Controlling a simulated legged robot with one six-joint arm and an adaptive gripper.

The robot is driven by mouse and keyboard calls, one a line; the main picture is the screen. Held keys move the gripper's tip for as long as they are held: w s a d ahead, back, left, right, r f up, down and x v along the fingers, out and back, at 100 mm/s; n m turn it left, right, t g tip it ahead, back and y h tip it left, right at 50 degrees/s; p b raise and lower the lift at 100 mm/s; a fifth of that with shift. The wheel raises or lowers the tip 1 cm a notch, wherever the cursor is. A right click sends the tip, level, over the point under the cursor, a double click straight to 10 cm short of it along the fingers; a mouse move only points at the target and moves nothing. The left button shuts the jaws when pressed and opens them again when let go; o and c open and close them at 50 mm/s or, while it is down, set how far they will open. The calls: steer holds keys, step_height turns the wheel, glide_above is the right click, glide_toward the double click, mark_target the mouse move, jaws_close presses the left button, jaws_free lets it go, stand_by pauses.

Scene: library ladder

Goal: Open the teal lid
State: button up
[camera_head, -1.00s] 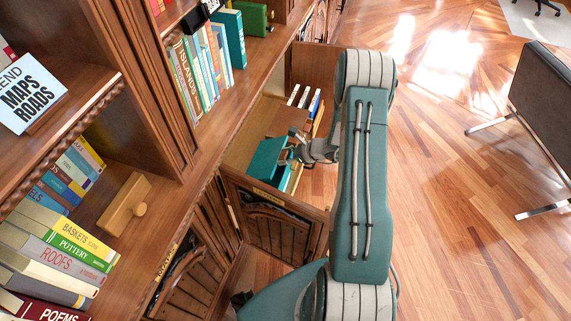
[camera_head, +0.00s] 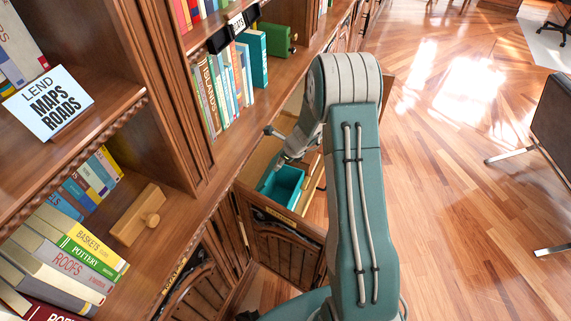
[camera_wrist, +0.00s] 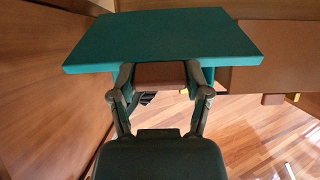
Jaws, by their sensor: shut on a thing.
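A teal box (camera_head: 287,179) stands low in the open cabinet bay in the head view. I can see down into its hollow inside. In the wrist view the teal lid (camera_wrist: 165,36) is a broad flat slab just beyond my gripper (camera_wrist: 160,76). The two fingers are closed on a brown block-like piece at the lid's near edge. How that piece joins the lid is hidden. In the head view my arm and wrist cover part of the space above the box, and the lid cannot be made out clearly there.
An open carved cabinet door (camera_head: 285,245) stands in front of the box. Bookshelves (camera_head: 160,225) run along the left, with a wooden block with a knob (camera_head: 137,214) on one. The wood floor (camera_head: 455,180) to the right is clear up to a dark chair (camera_head: 553,130).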

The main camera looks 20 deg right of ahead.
steer(key=shift+w+a+r, duration=0.35)
steer(key=shift+w+a, duration=0.1)
steer(key=shift+w, duration=0.05)
stand_by(0.8)
steer(key=o, duration=1.3)
steer(key=shift+o, duration=0.2)
steer(key=shift+s, duration=0.1)
